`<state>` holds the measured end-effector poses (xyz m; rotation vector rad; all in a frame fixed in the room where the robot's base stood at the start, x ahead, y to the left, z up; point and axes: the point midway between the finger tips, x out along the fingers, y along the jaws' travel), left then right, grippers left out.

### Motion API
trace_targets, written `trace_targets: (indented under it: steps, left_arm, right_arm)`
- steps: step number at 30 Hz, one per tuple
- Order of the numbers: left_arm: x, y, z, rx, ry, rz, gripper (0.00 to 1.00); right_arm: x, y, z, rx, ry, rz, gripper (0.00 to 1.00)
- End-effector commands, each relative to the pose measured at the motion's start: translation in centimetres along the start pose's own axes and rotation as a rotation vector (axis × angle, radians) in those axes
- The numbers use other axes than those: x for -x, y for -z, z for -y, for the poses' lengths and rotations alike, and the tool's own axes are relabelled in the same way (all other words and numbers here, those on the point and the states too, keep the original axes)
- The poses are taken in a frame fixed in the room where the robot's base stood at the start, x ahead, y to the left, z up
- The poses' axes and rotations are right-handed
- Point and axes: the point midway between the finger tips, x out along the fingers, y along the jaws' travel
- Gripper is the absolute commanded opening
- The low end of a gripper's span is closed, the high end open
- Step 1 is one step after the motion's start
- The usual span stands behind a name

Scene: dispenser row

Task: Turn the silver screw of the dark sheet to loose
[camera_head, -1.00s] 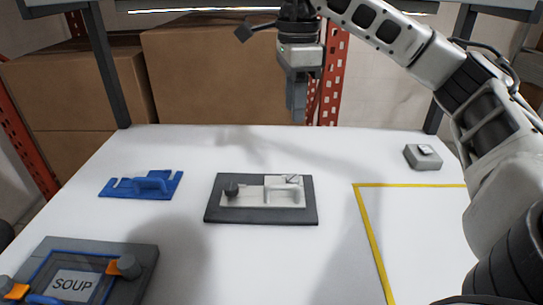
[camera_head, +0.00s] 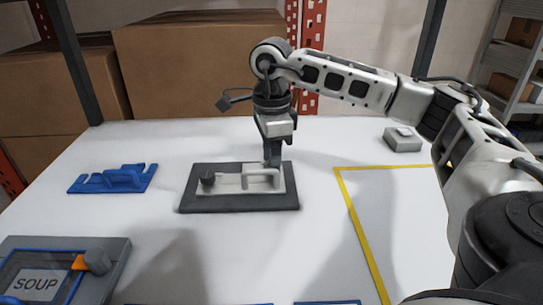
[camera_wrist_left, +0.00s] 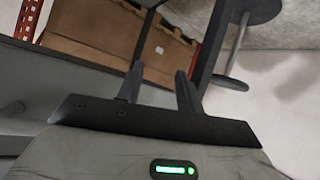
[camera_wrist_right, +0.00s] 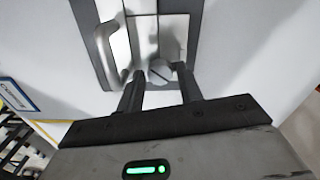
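The dark sheet (camera_head: 240,203) lies flat in the middle of the white table, with a pale plate, a pale handle (camera_head: 262,172) and a dark knob (camera_head: 207,177) on it. The silver screw (camera_wrist_right: 160,71) is a round slotted head, its slot slanted, in the right wrist view; in the head view my gripper hides it. My right gripper (camera_head: 272,160) points down over the sheet's far right part. Its fingers (camera_wrist_right: 160,82) are apart, with the screw head between or just beyond their tips. My left gripper (camera_wrist_left: 158,85) is open and empty, away from the table objects.
A blue handled piece (camera_head: 112,179) lies left of the sheet. A grey frame with a SOUP label (camera_head: 38,284) and a dark knob on orange is front left. A small grey box (camera_head: 402,139) stands back right, behind a yellow-taped area (camera_head: 357,215).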

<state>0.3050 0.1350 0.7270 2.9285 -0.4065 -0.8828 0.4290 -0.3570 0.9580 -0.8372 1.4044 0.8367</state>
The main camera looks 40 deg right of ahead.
Motion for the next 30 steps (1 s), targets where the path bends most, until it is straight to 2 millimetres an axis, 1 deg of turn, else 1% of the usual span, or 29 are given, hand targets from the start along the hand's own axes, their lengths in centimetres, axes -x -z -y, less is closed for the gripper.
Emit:
trace_targets:
  steps: [6,7,10,11,17,22,30]
  left_arm:
    - [0.01,-0.13,0.03,0.001,0.001,0.002,0.36]
    - [0.02,-0.15,0.03,0.001,0.001,0.002,0.36]
    - [0.02,-0.18,0.04,0.001,0.001,0.003,0.36]
    - [0.02,-0.19,0.04,0.001,0.001,0.003,0.36]
    - [0.02,-0.21,0.04,0.0,0.001,0.003,0.36]
    - [0.01,-0.24,0.04,0.0,0.001,0.004,0.36]
    - [-0.01,-0.28,0.04,0.0,0.001,0.004,0.36]
  right_arm:
    - [-0.05,0.0,0.0,0.0,0.0,0.0,0.36]
    - [-0.04,0.01,0.0,0.0,0.0,0.0,0.33]
    - [-0.03,0.0,0.0,0.0,0.0,0.0,0.05]
    - [-0.03,0.0,0.0,0.0,0.0,0.0,0.03]
    - [-0.01,0.0,0.0,0.007,0.0,0.001,0.03]
    - [0.0,-0.03,0.0,0.051,0.0,0.001,0.03]
    - [-0.02,-0.04,0.01,0.228,0.0,0.002,0.03]
